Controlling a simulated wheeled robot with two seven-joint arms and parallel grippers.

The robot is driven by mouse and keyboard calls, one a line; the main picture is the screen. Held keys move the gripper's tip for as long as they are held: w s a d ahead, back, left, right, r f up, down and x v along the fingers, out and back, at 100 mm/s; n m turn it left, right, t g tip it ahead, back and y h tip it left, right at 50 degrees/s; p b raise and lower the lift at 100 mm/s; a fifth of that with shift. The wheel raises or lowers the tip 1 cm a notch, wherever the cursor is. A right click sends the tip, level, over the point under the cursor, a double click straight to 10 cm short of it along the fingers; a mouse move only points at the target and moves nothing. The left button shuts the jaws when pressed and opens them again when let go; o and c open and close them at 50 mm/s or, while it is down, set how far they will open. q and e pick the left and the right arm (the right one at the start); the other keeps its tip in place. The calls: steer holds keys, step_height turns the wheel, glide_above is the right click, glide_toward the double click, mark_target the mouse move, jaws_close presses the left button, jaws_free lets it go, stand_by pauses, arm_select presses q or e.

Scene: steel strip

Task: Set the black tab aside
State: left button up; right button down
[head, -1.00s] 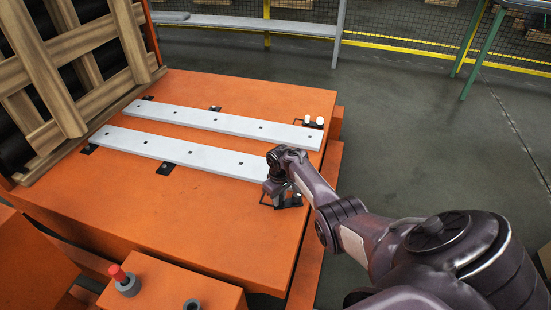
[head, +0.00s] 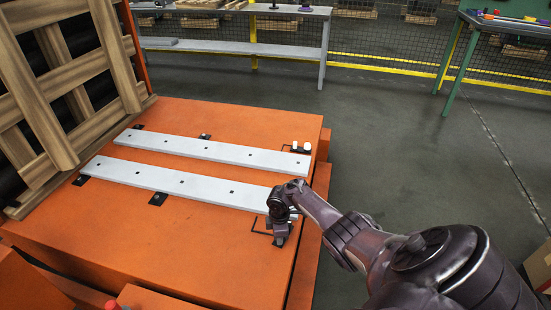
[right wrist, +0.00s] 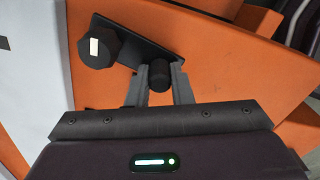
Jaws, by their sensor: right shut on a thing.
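The black tab (right wrist: 150,48) is a flat dark plate with a thick round knob bearing a white mark at one end and a smaller black post at the other. My right gripper (right wrist: 160,82) is shut on this post, one finger on each side. In the head view, my right gripper (head: 281,234) points down by the near right end of the front steel strip (head: 185,185); the tab is mostly hidden there. I cannot tell how far the tab is above the orange surface. My left gripper is not in view.
The orange table (head: 180,235) has bare room in front of the strips. Other black tabs (head: 158,199) stick out along the strips. A wooden rack (head: 60,80) stands at left.

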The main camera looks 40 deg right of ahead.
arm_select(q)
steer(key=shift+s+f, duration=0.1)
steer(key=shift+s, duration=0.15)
arm_select(e)
steer(key=shift+s+d+n, duration=0.3)
steer(key=shift+s+n, duration=0.4)
steer(key=shift+n, duration=0.7)
steer(key=c, duration=1.3)
jaws_free()
steer(key=shift+d+r, duration=0.1)
steer(key=shift+r, duration=0.05)
arm_select(q)
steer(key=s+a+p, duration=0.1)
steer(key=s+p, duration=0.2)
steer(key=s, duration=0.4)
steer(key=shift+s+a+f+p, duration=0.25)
steer(key=shift+p, duration=0.05)
arm_select(e)
step_height(320, 180, up, 7)
steer(key=shift+r, duration=0.2)
